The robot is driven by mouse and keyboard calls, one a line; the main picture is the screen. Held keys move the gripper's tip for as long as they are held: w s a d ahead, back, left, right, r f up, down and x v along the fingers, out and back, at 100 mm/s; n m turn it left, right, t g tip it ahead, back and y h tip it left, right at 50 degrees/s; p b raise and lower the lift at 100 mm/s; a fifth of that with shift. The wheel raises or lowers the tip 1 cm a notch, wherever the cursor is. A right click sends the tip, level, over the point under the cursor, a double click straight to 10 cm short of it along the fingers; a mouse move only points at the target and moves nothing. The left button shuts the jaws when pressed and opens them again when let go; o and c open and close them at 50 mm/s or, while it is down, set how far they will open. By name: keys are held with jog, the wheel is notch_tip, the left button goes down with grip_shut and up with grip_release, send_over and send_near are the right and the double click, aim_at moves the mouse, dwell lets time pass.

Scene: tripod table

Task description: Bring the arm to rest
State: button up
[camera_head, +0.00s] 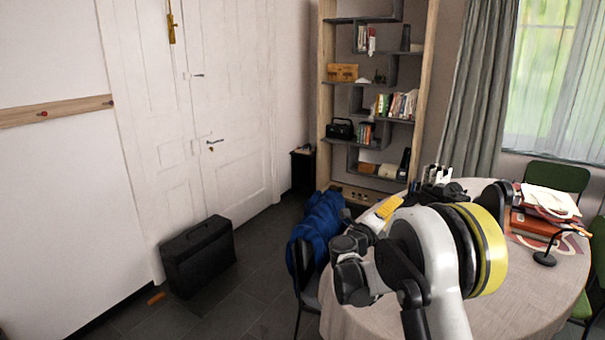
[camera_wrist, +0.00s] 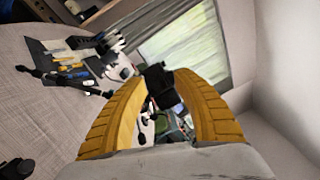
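My gripper (camera_wrist: 163,76) shows in the wrist view as two curved yellow fingers with a gap between their tips. A dark shape shows between the tips; I cannot tell how far away it is, but I see nothing clearly held.
Books and papers (camera_head: 548,205) and a black lamp (camera_head: 545,258) stand on the table's right side. A chair with a blue cloth (camera_head: 316,228) is close to its left. A black case (camera_head: 198,256) stands by the door.

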jog(key=s+a+r+n+t+y, duration=0.1)
jog(key=a+r+n+t+y, duration=0.25)
jog(key=r+n, duration=0.35)
jog(key=s+a+r+n+t+y, duration=0.25)
jog(key=a+r+n+y, duration=0.2)
jog(key=r, duration=0.35)
jog(key=s+a+r+n+g+y, duration=0.2)
jog(key=s+a+n+y, duration=0.55)
jog(key=s+n, duration=0.2)
jog(key=s+d+f+n+g, duration=0.1)
jog(key=s+f+n+g, duration=0.2)
jog(key=s+f, duration=0.3)
jog(key=s+d+f+n+g+h, duration=0.1)
jog(key=s+f+n+g, duration=0.2)
jog(key=s+f, duration=0.4)
jog(key=s+d+f+n+g, duration=0.1)
jog(key=s+f+n+g, duration=0.3)
jog(key=s, duration=1.5)
notch_tip(320, 180, down, 4)
jog(key=shift+r+h, duration=0.25)
jog(key=shift+h, duration=0.1)
jog(key=shift+a, duration=0.1)
